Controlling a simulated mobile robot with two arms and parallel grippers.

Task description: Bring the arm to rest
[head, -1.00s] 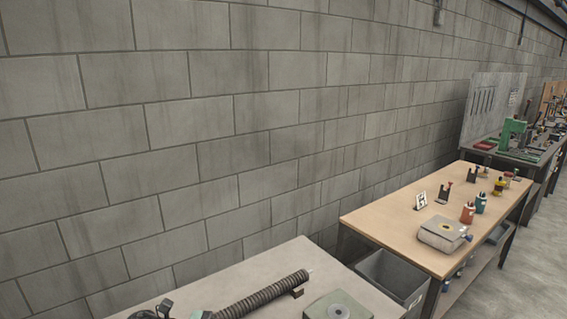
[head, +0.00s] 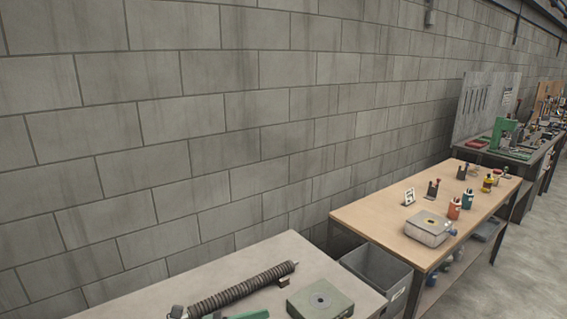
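Neither of my grippers nor any arm link can be made out in the head view. A dark ribbed mesh tube (head: 243,287) lies slantwise on the near pale table (head: 205,276). Its lower-left end is close to the bottom edge of the picture. Small green parts (head: 250,315) show at that edge beside the tube and are mostly cut off. A grey-green block with a round disc on top (head: 320,300) sits to the right of the tube.
A grey bin (head: 378,268) stands between the near table and a wooden-topped bench (head: 375,212). That bench holds a grey box (head: 428,231) and several small bottles and stands. A farther bench carries a green press (head: 504,130). A block wall (head: 200,120) runs behind.

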